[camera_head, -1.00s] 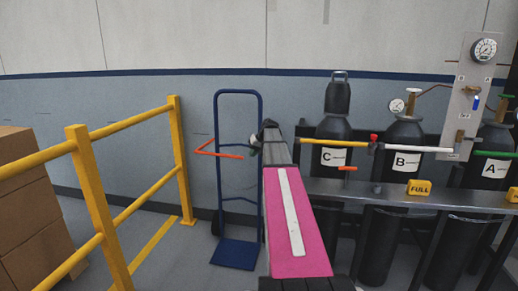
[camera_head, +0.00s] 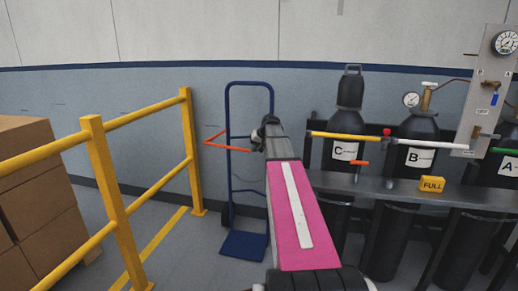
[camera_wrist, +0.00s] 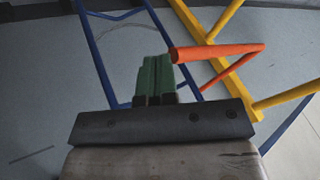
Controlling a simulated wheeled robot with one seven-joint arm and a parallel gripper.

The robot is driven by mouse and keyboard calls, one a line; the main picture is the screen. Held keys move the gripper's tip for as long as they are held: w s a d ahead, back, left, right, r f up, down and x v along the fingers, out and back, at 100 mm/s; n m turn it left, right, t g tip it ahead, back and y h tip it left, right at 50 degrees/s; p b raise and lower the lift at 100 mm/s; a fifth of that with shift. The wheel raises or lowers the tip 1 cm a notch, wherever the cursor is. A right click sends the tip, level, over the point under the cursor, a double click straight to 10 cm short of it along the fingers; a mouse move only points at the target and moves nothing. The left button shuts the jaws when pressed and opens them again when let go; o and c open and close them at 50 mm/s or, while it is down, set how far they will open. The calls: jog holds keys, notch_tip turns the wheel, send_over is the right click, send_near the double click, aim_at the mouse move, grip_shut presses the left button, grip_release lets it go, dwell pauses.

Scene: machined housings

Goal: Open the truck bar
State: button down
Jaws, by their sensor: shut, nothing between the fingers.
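The blue hand truck (camera_head: 231,122) stands upright against the wall, and its frame also shows in the wrist view (camera_wrist: 97,58). The orange-red truck bar (camera_head: 226,147) is bent and sticks out to the left of the truck frame. In the wrist view the bar (camera_wrist: 222,51) has its rounded near end just right of my fingers. My gripper (camera_wrist: 156,72) has green fingers, closed together and empty. In the head view my gripper (camera_head: 257,140) is by the truck's right rail, partly hidden by my arm. Whether the fingers touch the bar is unclear.
A yellow guardrail (camera_head: 118,205) stands left of the truck, with stacked cardboard boxes (camera_head: 40,190) beyond it.

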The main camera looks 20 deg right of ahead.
jog(key=a+m+t+h, duration=0.15)
jog(key=a+m, duration=0.35)
jog(key=a, duration=1.1)
jog(key=w+a+m+h, duration=0.1)
jog(key=w+a, duration=0.3)
jog(key=a, duration=0.4)
jog(key=w+a+m+h, duration=0.2)
jog(key=w+a, duration=0.3)
jog(key=a, duration=0.4)
jog(key=shift+w+m, duration=0.25)
jog(key=shift+m, duration=0.35)
jog(key=shift+s+d+g, duration=0.15)
jog(key=shift+g, duration=0.1)
